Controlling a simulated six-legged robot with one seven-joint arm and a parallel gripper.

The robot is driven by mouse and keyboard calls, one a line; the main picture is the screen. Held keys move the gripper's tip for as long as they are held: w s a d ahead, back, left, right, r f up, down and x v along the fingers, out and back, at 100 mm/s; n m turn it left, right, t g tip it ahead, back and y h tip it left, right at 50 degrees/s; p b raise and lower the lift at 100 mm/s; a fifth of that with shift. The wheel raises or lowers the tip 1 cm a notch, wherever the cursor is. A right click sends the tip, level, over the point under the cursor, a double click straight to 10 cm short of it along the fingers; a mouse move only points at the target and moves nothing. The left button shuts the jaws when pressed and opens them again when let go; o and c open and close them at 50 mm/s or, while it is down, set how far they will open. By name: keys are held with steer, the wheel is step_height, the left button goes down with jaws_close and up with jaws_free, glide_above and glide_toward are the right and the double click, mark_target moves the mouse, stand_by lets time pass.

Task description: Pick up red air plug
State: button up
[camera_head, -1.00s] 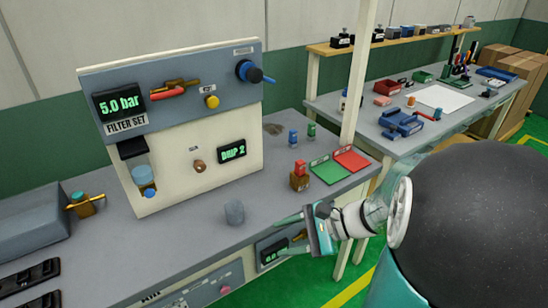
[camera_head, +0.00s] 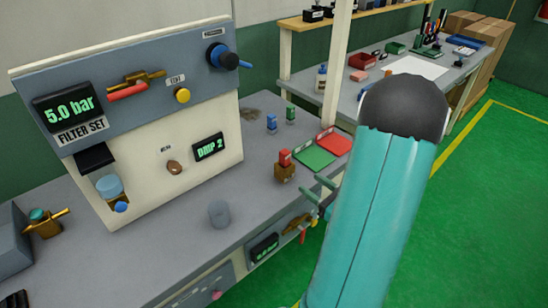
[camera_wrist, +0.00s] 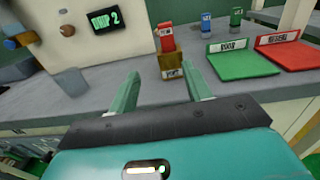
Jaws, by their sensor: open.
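The red air plug (camera_head: 285,157) stands upright in a brown block (camera_head: 285,174) on the grey bench, left of the green tray. In the wrist view the red plug (camera_wrist: 167,38) and its brown block (camera_wrist: 172,66) are straight ahead, beyond the fingertips. My gripper (camera_wrist: 163,82) is open and empty, its two green fingers apart with bench showing between them. In the head view my gripper (camera_head: 312,194) is at the bench's front edge, a little in front of and right of the block. My arm hides part of it there.
A green tray (camera_head: 314,158) and a red tray (camera_head: 336,145) lie right of the block. Two blue and green plugs (camera_head: 271,122) stand behind. A grey cup (camera_head: 219,214) stands to the left.

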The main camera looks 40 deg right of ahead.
mark_target(288, 161)
steer(key=shift+m+h, duration=0.3)
steer(key=w, duration=0.5)
steer(key=w+d, duration=0.1)
steer(key=w, duration=0.2)
steer(key=shift+f, duration=0.2)
steer(key=w, duration=0.5)
steer(key=shift+w+a+r, duration=0.15)
steer(key=shift+w+r, duration=0.25)
jaws_close()
steer(key=shift+r, duration=0.15)
